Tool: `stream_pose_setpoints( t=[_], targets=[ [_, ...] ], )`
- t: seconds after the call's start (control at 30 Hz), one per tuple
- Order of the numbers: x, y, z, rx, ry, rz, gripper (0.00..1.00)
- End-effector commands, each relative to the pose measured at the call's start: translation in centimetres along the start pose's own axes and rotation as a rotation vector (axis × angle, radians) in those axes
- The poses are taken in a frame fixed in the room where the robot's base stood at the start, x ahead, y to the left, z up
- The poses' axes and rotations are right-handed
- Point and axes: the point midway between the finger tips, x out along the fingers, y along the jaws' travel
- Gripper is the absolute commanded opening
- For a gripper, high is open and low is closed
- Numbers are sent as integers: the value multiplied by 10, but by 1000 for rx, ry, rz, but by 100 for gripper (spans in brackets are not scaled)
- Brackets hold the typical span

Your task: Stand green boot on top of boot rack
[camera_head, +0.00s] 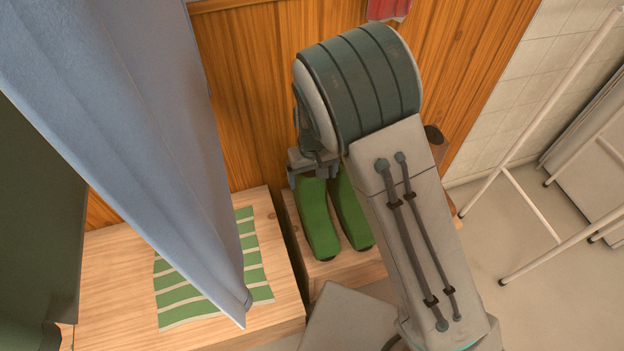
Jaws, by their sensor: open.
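Two green boots stand side by side, the left one (319,225) and the right one (351,218). They are on a light wooden top (345,268) that looks like the boot rack. My gripper (312,176) is open at the upper end of the left boot. My wrist and arm cover part of the right boot and the rack's right side. I cannot tell whether the fingers touch the left boot.
A wooden bench (100,285) with a green striped cloth (210,290) is left of the rack. A blue-grey hanging cloth (130,120) blocks the left side. A wood-panelled wall (250,90) is behind. White metal frames (530,200) stand at right.

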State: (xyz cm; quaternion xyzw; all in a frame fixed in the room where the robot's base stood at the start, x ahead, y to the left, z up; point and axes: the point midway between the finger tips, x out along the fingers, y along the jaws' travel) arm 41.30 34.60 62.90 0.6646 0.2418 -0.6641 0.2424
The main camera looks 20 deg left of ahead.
Motion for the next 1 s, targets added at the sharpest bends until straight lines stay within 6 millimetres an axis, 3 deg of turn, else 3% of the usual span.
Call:
stream_pose_setpoints(
  t=[0.1,0.33,0.5,0.77,0.87,1.0],
  targets=[
    [-32,0,-1,-1,4,-1,91],
    [-72,0,-1,-1,3,-1,91],
    [-84,0,0,0,0,0,91],
    [-86,0,0,1,0,0,91],
    [-92,9,4,20,3,-7,91],
    [-119,47,24,100,16,-32,91]
  ],
)
